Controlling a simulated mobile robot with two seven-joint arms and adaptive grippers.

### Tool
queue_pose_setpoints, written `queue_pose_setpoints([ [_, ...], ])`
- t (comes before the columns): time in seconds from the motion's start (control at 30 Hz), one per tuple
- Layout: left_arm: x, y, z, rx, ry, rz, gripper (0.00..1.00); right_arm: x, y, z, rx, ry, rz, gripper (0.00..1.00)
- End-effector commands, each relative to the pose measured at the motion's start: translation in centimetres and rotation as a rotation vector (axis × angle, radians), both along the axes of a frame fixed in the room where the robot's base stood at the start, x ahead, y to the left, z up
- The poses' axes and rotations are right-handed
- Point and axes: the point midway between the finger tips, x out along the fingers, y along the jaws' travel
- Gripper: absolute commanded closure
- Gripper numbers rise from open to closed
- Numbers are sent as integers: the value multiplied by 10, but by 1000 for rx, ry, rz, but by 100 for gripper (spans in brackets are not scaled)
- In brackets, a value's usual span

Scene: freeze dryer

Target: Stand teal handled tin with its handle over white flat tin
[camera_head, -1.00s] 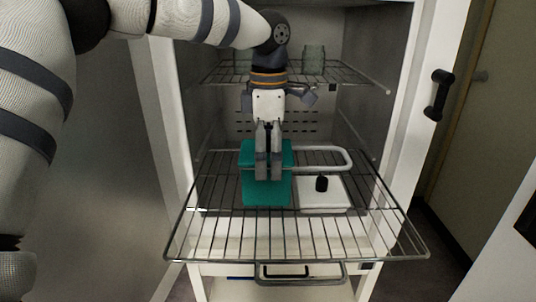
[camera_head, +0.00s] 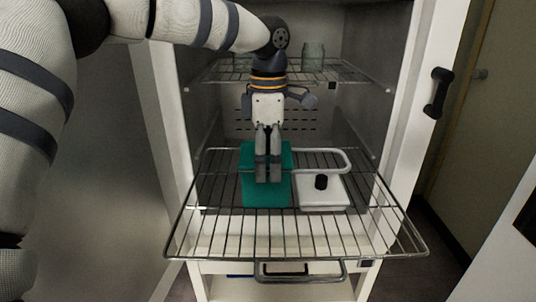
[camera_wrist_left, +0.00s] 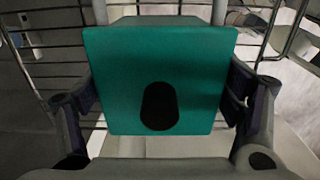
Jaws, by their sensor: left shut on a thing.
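The teal handled tin (camera_head: 265,194) stands on the wire shelf, and its teal top with a black knob fills the middle of the left wrist view (camera_wrist_left: 205,75). Its pale loop handle (camera_head: 349,160) reaches out to the right. In the head view the handle's near bar lies along the back edge of the white flat tin (camera_head: 328,201); the height gap between them cannot be told. The white flat tin has a black knob and sits right beside the teal tin. My left gripper (camera_head: 269,178) points down, shut on the teal tin, with a finger on either side. My right gripper is not in view.
The pulled-out wire shelf (camera_head: 295,256) has free room in front of both tins. A glass jar (camera_head: 313,56) stands on the upper rack behind. The dryer's side walls bound the space. The open door with a black handle (camera_head: 438,93) is at the right.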

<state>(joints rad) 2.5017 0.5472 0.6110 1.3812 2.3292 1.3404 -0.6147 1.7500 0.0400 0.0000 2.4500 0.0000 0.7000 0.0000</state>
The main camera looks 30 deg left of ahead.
Motion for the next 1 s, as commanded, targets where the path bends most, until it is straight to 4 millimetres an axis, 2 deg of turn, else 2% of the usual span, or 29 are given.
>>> queue_pose_setpoints([
  [0.7, 0, 0, -9, -1, -2, 0, 57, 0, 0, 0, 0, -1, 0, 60],
  [0.73, 0, 0, -9, -1, -2, 0, 9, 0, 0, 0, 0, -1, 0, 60],
  [0.77, 0, 0, -9, -1, -2, 0, 2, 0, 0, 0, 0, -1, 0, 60],
  [1.0, 0, 0, -9, 0, -1, 0, 0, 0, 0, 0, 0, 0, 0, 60],
])
